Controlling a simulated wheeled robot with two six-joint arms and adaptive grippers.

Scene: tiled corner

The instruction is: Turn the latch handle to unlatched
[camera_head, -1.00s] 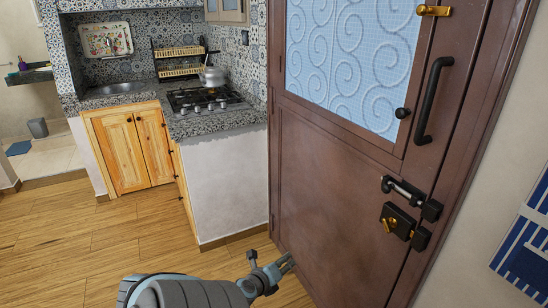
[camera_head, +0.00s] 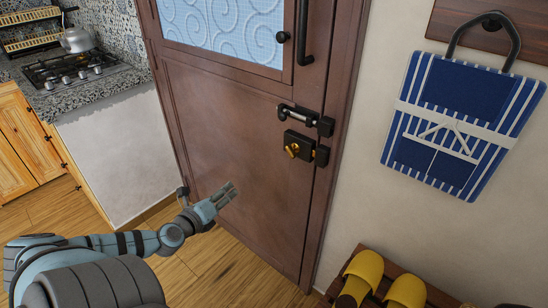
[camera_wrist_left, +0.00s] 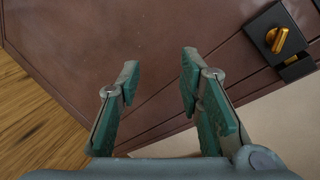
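The brown door (camera_head: 225,130) carries a black lock box (camera_head: 301,145) with a small gold knob (camera_head: 292,150). Just above it is a black sliding latch with a silver bar (camera_head: 296,113). I cannot tell which part is the latch handle. In the left wrist view the lock box (camera_wrist_left: 262,28) and its gold knob (camera_wrist_left: 277,39) are at the upper right. My left gripper (camera_head: 225,195) is in front of the door, below and left of the lock, apart from it. Its fingers (camera_wrist_left: 160,70) are spread with nothing between them. My right gripper is not seen.
A black pull handle (camera_head: 304,32) is above the latch. A blue striped bag (camera_head: 445,125) hangs on the right wall. A wooden rack with yellow slippers (camera_head: 405,291) stands below it. A counter with a stove (camera_head: 75,72) is at left. Wood floor lies before the door.

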